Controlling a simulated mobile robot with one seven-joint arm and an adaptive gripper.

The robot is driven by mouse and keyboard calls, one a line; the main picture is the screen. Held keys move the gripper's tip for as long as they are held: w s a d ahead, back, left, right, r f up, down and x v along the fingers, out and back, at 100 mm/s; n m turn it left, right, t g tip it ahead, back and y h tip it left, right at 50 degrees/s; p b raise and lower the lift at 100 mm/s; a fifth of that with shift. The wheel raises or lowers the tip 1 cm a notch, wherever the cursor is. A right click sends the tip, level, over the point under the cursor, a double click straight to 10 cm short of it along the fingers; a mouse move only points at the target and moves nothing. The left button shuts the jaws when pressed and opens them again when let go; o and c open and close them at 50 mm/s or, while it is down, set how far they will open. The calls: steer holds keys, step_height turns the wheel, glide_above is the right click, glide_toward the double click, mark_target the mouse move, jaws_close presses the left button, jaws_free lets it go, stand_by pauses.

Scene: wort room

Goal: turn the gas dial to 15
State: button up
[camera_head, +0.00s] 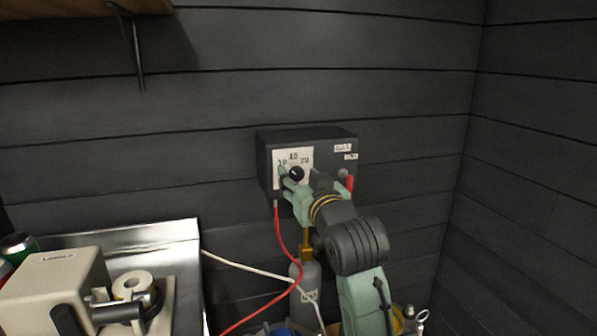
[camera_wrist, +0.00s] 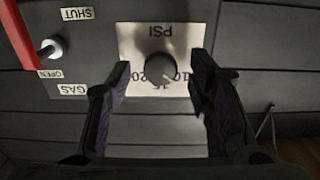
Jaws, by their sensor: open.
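The gas dial is a round black knob (camera_head: 296,174) on a white scale plate (camera_head: 279,157) marked 10, 15 and 20, on a dark wall box (camera_head: 268,156). In the wrist view, which is upside down, the knob (camera_wrist: 160,68) sits between my fingers. A pale mark on it points to the lower right there, seemingly toward the 10 side of 15. My gripper (camera_head: 303,179) is open at the box, one finger on each side of the knob. In the wrist view my gripper (camera_wrist: 159,78) shows a gap on both sides of the knob.
A red lever (camera_head: 350,186) with SHUT and OPEN labels is right of the dial. A red hose (camera_head: 278,225) hangs from the box. A grey gas bottle (camera_head: 309,283) stands below. A steel counter (camera_head: 180,232) with a machine (camera_head: 55,285) is at left.

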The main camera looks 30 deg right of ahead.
steer(key=shift+w+d, duration=0.15)
steer(key=shift+w, duration=0.45)
jaws_close()
